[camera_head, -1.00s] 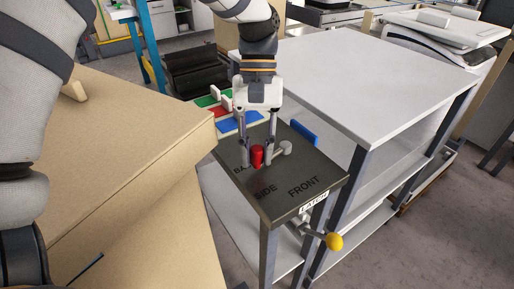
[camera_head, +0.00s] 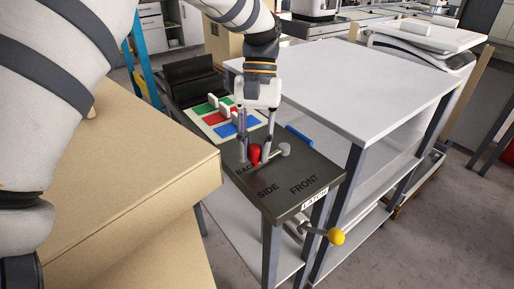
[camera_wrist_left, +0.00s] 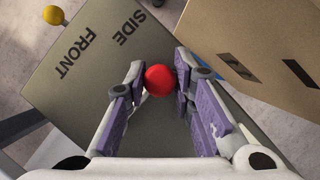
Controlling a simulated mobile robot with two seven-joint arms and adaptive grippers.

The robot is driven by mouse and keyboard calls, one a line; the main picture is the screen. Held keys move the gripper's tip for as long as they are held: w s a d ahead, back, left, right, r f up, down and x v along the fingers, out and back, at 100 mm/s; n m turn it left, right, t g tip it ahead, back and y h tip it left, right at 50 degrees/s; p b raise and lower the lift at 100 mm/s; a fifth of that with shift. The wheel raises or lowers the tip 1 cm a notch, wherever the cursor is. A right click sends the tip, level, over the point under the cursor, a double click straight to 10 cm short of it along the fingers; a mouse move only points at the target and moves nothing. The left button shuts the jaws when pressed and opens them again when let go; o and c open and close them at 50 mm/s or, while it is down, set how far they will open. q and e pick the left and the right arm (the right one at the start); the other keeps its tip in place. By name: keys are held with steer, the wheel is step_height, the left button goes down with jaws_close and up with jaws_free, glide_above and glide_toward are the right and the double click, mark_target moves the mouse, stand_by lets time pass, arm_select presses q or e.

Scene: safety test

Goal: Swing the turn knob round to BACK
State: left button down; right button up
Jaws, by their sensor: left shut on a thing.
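The turn knob has a red handle (camera_head: 254,153) on an arm from a grey round hub (camera_head: 284,149), on a dark panel (camera_head: 300,205) marked BACK, SIDE and FRONT. The red handle is beside the word BACK, on its far side. My left gripper (camera_head: 254,156) comes down from above and is shut on the red handle, one finger on each side. In the left wrist view the red ball (camera_wrist_left: 160,80) sits between the purple-padded fingers (camera_wrist_left: 161,72). SIDE and FRONT show there; BACK is hidden. My right gripper is not in view.
A latch lever with a yellow ball (camera_head: 336,236) sticks out below the panel's front edge. A board with green, red and blue patches (camera_head: 225,118) lies behind the panel. A cardboard box (camera_head: 130,190) stands close at left, a grey table (camera_head: 350,85) at right.

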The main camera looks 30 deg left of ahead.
arm_select(q)
steer(key=shift+w+a, duration=0.1)
steer(key=shift+a, duration=0.3)
steer(key=c, duration=1.4)
jaws_free()
steer(key=shift+o, duration=0.2)
steer(key=shift+r, duration=0.15)
steer(key=v, duration=1.1)
steer(key=shift+r, duration=0.35)
steer(key=shift+d, duration=0.1)
